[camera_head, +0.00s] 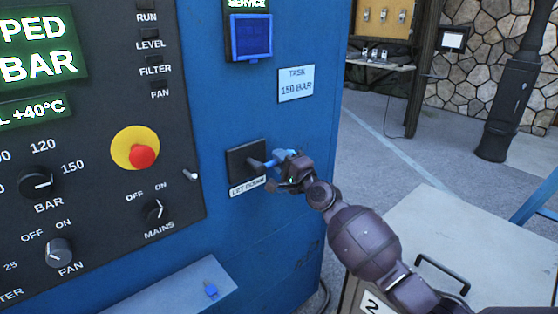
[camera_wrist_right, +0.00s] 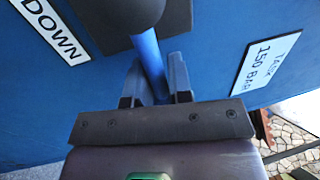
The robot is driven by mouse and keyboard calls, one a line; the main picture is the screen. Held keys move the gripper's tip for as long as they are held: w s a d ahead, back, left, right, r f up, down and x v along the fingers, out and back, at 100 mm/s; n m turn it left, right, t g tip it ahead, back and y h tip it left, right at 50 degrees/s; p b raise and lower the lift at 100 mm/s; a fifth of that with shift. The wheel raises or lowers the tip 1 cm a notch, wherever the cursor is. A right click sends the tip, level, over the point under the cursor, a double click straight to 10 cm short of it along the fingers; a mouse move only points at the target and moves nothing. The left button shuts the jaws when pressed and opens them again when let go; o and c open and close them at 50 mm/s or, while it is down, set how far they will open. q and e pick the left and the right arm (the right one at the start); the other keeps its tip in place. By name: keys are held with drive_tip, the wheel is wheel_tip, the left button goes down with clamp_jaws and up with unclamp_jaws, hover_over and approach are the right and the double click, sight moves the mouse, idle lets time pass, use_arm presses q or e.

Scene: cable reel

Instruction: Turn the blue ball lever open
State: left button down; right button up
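The blue ball lever (camera_head: 270,161) sticks out to the right from a dark valve plate (camera_head: 237,160) labelled LET DOWN, low on the blue cabinet. In the right wrist view, its blue bar (camera_wrist_right: 149,55) runs down from a dark round hub (camera_wrist_right: 133,12) between my fingers. My right gripper (camera_head: 288,160) is at the lever's outer end. In the right wrist view, the fingers of my right gripper (camera_wrist_right: 156,82) sit closely on both sides of the bar, shut on it. The lever's far end is hidden by the gripper. My left gripper is out of view.
A control panel with a red emergency button (camera_head: 142,157) and knobs is at the left. A TASK 150 BAR label (camera_head: 296,84) is above the lever. A light cabinet top (camera_head: 450,235) with a black handle lies below my right arm. Open floor is behind it.

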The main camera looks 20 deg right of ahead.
drive_tip(key=shift+o, duration=1.2)
drive_tip(key=shift+w+d+r, duration=0.1)
drive_tip(key=shift+d+r, duration=0.05)
drive_tip(key=shift+d, duration=0.35)
drive_tip(key=shift+o, duration=0.4)
drive_tip(key=shift+w+d+f, duration=0.1)
drive_tip(key=shift+d+f, duration=0.1)
drive_tip(key=shift+f, duration=0.05)
drive_tip(key=shift+a, duration=0.2)
drive_tip(key=v, duration=1.1)
drive_tip(key=shift+a, duration=0.1)
